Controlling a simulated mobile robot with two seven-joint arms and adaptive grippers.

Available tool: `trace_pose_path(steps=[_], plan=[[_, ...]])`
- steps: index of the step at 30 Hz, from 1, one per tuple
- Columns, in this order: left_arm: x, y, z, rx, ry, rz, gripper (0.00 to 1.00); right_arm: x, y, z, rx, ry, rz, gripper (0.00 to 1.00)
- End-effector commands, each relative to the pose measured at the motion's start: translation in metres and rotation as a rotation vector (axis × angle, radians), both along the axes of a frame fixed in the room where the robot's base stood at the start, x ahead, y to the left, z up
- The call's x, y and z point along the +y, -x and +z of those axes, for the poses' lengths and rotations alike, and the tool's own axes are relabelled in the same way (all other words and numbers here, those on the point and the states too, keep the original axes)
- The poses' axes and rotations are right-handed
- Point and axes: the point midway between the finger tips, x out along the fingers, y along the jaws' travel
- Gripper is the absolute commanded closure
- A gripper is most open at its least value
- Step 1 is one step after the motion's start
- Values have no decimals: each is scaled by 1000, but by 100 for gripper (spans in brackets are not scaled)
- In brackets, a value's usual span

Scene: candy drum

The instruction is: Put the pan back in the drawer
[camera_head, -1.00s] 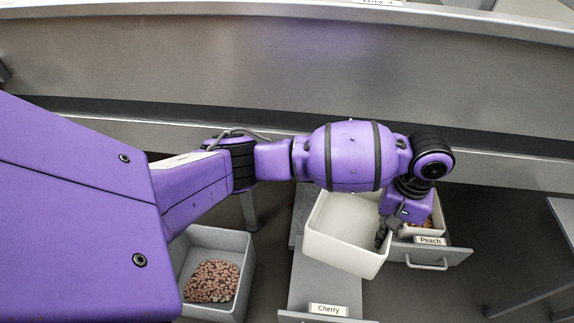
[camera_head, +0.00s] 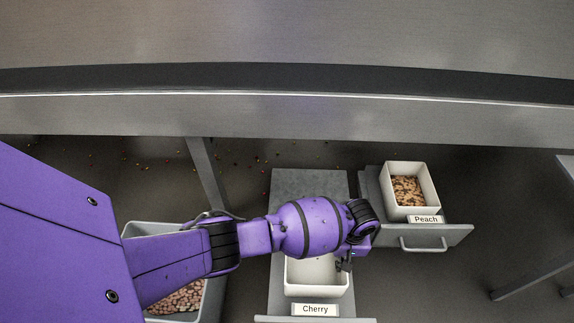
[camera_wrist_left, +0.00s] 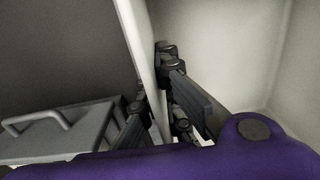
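The white pan (camera_head: 302,272) is empty inside where visible. It sits over the open Cherry drawer (camera_head: 308,184), just behind the Cherry label (camera_head: 315,309); whether its bottom rests on the drawer is hidden. My left gripper (camera_head: 345,263) is at the pan's right wall. In the left wrist view, the fingers of my left gripper (camera_wrist_left: 160,113) straddle the wall of the pan (camera_wrist_left: 225,45), one inside and one outside, pinching it. My arm covers the pan's back part in the head view. My right gripper is not in view.
The open Peach drawer (camera_head: 450,236) at right holds a white pan of candy (camera_head: 408,188). A grey bin (camera_head: 135,229) of candy stands at lower left, partly behind my arm. The large metal drum (camera_head: 290,40) spans the top. Small candies lie scattered on the floor.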

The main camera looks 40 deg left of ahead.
Motion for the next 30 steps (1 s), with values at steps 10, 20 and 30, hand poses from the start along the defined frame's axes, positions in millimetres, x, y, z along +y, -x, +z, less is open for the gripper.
trace_pose_path(steps=[10, 20, 30], plan=[[-1, -3, -51, -3, 1, 0, 100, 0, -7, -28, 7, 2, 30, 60], [-2, -4, -77, -6, 2, 0, 100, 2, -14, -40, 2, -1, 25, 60], [-2, -3, -81, -3, 1, -1, 91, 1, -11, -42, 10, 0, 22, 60]])
